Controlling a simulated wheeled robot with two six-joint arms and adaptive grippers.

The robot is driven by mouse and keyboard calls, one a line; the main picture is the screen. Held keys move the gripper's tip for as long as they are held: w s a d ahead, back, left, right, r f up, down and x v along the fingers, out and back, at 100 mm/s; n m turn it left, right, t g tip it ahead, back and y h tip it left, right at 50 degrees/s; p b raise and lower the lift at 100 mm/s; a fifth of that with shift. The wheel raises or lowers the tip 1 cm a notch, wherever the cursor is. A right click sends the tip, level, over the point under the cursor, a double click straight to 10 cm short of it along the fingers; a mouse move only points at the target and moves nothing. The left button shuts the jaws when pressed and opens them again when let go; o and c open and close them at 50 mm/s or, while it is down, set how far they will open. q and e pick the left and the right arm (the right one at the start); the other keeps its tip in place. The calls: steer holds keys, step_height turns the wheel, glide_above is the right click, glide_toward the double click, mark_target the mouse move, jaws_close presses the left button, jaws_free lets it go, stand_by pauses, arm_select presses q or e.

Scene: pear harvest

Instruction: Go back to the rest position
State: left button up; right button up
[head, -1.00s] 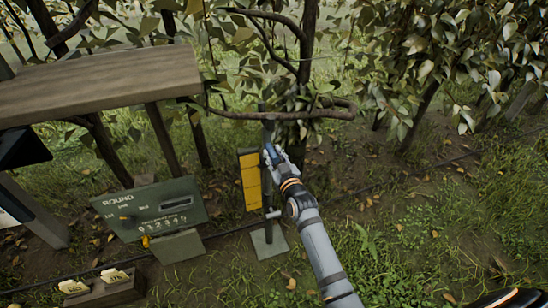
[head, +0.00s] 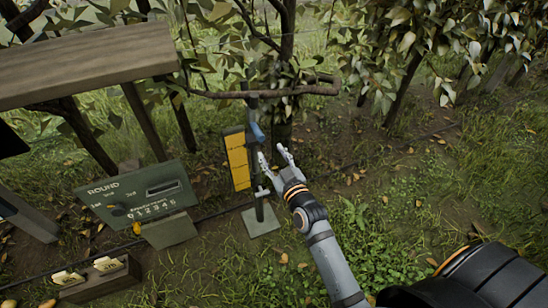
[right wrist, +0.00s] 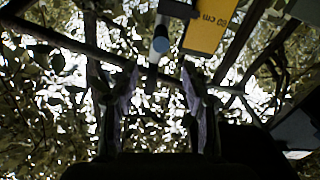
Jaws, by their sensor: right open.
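My right gripper (head: 272,160) is open in the head view, with nothing between its fingers. It is just right of and in front of a dark post on a square base plate (head: 261,220). A blue-grey handle (head: 257,133) on the post is just above and left of the fingertips, apart from them as far as I can tell. In the right wrist view the two spread fingers (right wrist: 160,100) are dark, and the round blue end of the handle (right wrist: 161,45) shows beyond them. My left gripper is not in view.
A yellow board (head: 237,160) stands beside the post. A green panel marked ROUND (head: 140,200) is to the left, below a wooden shelf (head: 80,65). A small box with cards (head: 97,277) lies at lower left. A branch (head: 265,93) crosses above. Grass at right is open.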

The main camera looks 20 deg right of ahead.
steer(key=shift+s, duration=0.55)
steer(key=s+f+g, duration=0.5)
steer(key=f, duration=0.6)
steer(key=s+f+g, duration=0.4)
steer(key=s+f, duration=0.1)
steer(key=f, duration=0.7)
steer(key=s+d+f+m+g, duration=0.1)
steer(key=s+d+f+g, duration=0.1)
steer(key=s+f+g, duration=0.45)
steer(key=s+d+f+m+g, duration=0.1)
steer(key=s+d+f, duration=0.15)
steer(key=s, duration=0.65)
arm_select(q)
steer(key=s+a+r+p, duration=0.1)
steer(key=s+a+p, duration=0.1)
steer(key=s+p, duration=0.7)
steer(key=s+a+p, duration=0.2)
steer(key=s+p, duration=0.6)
steer(key=p, duration=0.7)
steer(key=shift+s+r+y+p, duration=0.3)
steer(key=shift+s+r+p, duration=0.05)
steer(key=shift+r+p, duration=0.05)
arm_select(e)
steer(key=s+d+h, duration=0.1)
steer(key=s+d, duration=0.2)
steer(key=s, duration=1.5)
steer(key=shift+d+r, duration=0.2)
steer(key=shift+r, duration=0.25)
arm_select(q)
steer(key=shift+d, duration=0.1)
